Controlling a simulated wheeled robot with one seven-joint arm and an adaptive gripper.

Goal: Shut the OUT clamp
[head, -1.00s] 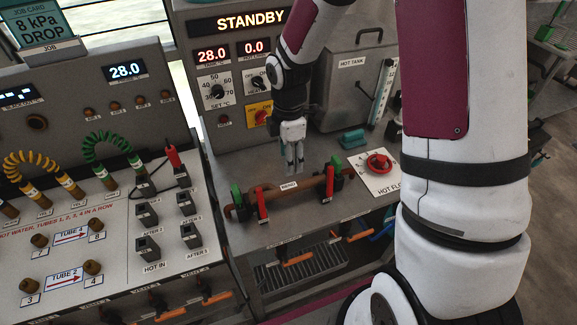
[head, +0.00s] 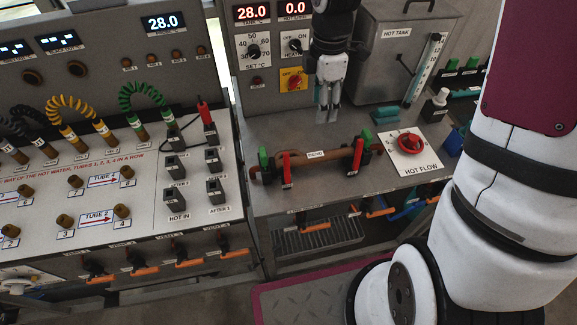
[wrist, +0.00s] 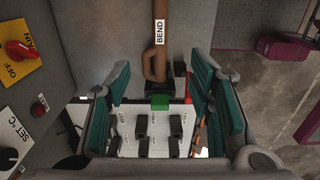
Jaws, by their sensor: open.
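A brown pipe marked BEND (head: 325,163) lies across the metal bench. A red clamp lever (head: 287,170) is at its left end and another red lever (head: 358,154) at its right end, each with a green piece behind it. Their small labels are unreadable, so I cannot tell which is OUT. My gripper (head: 328,106) hangs fingers down, open and empty, above the bench behind the pipe. In the wrist view its teal pads stand apart on both sides, with a green piece (wrist: 160,101) and the pipe's end between them in the picture.
A red HOT FLOW knob (head: 410,142) is right of the pipe. A teal block (head: 386,114) and the HOT TANK (head: 398,60) stand behind. Left is a sloped panel with coiled tubes (head: 140,100) and black sockets. The bench front is mostly clear.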

